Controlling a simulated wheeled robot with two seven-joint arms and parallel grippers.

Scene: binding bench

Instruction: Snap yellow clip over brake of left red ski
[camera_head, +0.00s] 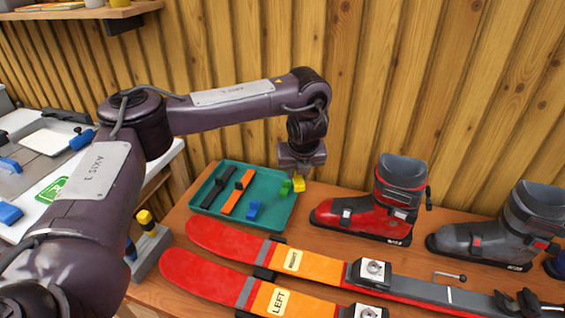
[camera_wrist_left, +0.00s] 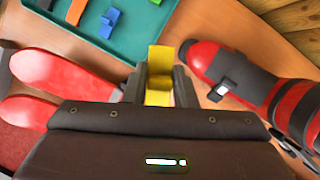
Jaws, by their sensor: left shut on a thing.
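My left gripper (camera_head: 299,172) is shut on the yellow clip (camera_head: 298,184), just over the right rim of the teal tray. The yellow clip also shows between the fingers in the left wrist view (camera_wrist_left: 160,75). The left red ski (camera_head: 222,277) lies nearest the front of the bench, with a "LEFT" label on its orange part. Its binding (camera_head: 368,311) is cut off by the lower edge, and its brake is not visible. The right red ski (camera_head: 225,240) lies behind it, with a "RIGHT" label. My right gripper is not in view.
The teal tray (camera_head: 276,214) holds black and orange straps, a blue clip (camera_head: 253,210) and a green clip (camera_head: 285,187). A red boot (camera_head: 385,205) and a grey boot (camera_head: 500,230) stand behind the skis.

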